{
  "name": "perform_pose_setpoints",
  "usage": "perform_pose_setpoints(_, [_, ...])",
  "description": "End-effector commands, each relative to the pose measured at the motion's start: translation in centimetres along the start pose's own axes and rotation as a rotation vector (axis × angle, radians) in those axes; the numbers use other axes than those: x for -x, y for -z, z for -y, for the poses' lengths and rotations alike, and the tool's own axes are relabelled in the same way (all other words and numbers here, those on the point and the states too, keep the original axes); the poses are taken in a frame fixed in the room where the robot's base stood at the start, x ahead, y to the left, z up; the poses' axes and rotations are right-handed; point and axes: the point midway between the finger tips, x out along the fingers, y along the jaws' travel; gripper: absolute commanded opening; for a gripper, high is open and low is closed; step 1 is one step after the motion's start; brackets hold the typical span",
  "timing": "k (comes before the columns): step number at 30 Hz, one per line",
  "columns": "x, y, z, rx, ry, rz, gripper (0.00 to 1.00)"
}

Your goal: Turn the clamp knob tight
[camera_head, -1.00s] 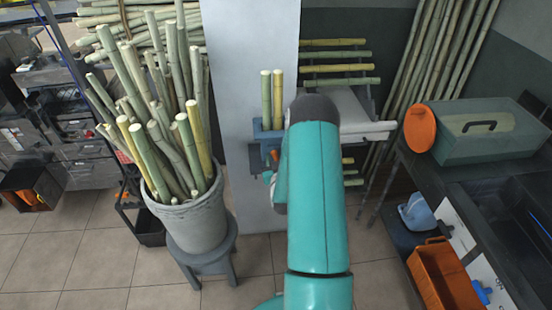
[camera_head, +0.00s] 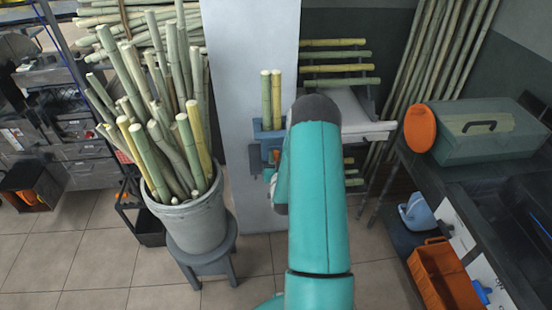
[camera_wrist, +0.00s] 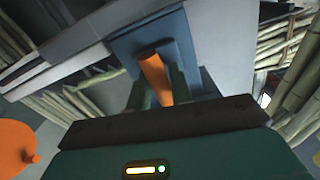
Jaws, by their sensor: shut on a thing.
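The orange clamp knob (camera_wrist: 155,77) shows in the wrist view as a tilted bar in front of a blue-grey plate (camera_wrist: 178,48). My gripper (camera_wrist: 158,86) has one dark green finger on each side of the knob and is shut on it. In the head view, my teal arm hides the gripper and most of the knob. The blue clamp (camera_head: 268,131) shows just left of the arm, against a pale column. Two short cane pieces (camera_head: 271,98) stand upright in it.
A grey bucket of cane (camera_head: 190,228) stands on a stool at the left. At the right, a bench holds a lidded green box (camera_head: 485,145) and an orange disc (camera_head: 420,128). An orange crate (camera_head: 440,275) sits lower. Tiled floor is free in between.

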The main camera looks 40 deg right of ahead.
Motion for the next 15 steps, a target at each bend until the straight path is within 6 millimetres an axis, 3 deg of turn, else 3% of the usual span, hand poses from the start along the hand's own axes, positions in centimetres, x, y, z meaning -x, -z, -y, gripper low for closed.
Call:
perform_pose_setpoints(12, [0.08, -0.11, 0.01, -0.062, -0.001, 0.003, 0.0])
perform_pose_setpoints(13, [0.08, -0.11, 0.01, -0.061, -0.001, 0.003, 0.28])
perform_pose_setpoints(15, [0.07, -0.1, 0.01, -0.061, -0.001, 0.003, 0.42])
